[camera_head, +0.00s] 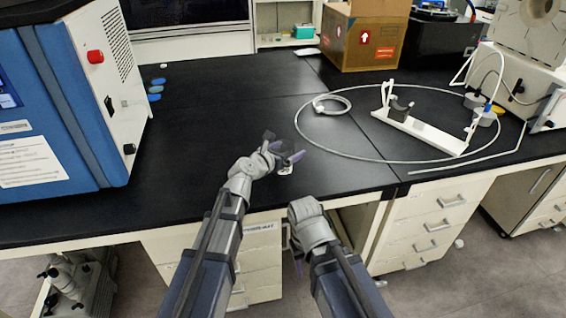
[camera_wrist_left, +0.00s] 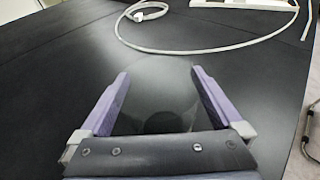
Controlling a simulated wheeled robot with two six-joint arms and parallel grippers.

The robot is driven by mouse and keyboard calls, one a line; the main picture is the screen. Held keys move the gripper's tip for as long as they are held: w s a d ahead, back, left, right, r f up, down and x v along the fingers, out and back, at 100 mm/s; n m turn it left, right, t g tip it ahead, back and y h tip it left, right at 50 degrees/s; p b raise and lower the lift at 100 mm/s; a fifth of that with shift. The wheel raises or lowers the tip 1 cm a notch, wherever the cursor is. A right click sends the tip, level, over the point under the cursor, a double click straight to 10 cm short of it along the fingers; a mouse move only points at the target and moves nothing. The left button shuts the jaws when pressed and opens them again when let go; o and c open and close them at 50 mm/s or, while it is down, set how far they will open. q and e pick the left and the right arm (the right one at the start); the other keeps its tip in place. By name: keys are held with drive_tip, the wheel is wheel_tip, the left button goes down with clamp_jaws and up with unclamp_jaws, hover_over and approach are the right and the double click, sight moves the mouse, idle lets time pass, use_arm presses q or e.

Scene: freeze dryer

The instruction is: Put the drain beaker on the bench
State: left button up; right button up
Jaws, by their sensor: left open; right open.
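The drain beaker looks like a clear, faint round vessel (camera_wrist_left: 162,100) between the fingers in the left wrist view; its outline is hard to make out. In the head view a small patch with white marks (camera_head: 286,169), probably part of it, shows on the black bench (camera_head: 215,105) just below the left fingers. My left gripper (camera_head: 284,148) is open over the bench near its front edge, its purple fingers (camera_wrist_left: 160,92) on either side of the clear vessel. I cannot tell if they touch it. My right gripper (camera_head: 297,262) is open, low in front of the bench edge, mostly hidden by its own wrist.
A pale hose (camera_head: 340,158) loops over the bench to the right, around a white stand (camera_head: 420,130). A blue and white machine (camera_head: 75,100) stands at left, a cardboard box (camera_head: 365,38) at the back. Bench left of my left gripper is clear.

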use_arm(q)
drive_tip(key=shift+w+d, duration=0.1)
drive_tip(key=shift+w, duration=0.1)
drive_tip(key=c, duration=1.3)
wheel_tip(320, 180, up, 10)
drive_tip(key=p, duration=1)
drive_tip(key=shift+c, duration=0.2)
